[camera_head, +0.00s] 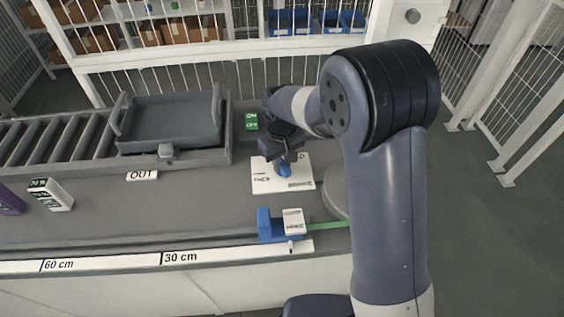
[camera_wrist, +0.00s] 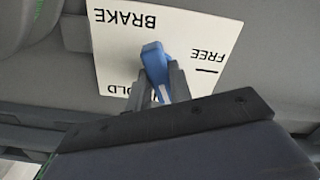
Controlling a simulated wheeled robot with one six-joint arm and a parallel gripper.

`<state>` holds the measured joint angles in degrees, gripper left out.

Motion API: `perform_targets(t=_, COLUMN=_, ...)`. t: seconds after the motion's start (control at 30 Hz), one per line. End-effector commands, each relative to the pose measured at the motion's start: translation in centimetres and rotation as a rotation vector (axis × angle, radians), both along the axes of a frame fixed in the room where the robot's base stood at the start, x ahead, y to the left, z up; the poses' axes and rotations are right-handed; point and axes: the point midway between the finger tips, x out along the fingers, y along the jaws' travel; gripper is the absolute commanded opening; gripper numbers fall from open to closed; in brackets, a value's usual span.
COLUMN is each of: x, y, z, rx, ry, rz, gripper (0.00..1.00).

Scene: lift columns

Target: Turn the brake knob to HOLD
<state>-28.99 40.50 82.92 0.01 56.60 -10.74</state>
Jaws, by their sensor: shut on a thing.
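The blue brake knob (camera_head: 284,170) stands on a white plate (camera_head: 300,183) on the grey bench. In the wrist view the knob (camera_wrist: 154,60) is a blue bar, and the plate (camera_wrist: 112,50) reads BRAKE and FREE, with HOLD partly covered; these words appear upside down. My gripper (camera_head: 284,160) is over the plate, pointing down. In the wrist view my gripper (camera_wrist: 163,85) has its two grey fingers shut on the knob, one on each side. The knob's bar slants a little and does not line up with the FREE mark. The HOLD mark is hidden behind the fingers.
A grey tray (camera_head: 170,121) sits by the roller conveyor (camera_head: 50,136) at left. A green ON/OFF block (camera_head: 251,121) stands behind the plate. A blue clamp-like part (camera_head: 265,224) with a white block (camera_head: 293,221) lies in front, near the ruler edge (camera_head: 110,262).

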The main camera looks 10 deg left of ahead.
Motion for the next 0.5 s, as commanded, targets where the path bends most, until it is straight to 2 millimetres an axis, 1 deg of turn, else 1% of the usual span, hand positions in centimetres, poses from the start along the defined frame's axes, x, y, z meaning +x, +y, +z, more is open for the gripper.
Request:
perform_targets(t=0.2, x=0.04, y=0.02, z=0.00, rx=0.001, ry=-0.002, rz=-0.182, gripper=0.00)
perform_targets(t=0.5, x=0.04, y=0.02, z=0.03, rx=0.001, ry=-0.002, rz=-0.367, gripper=0.00)
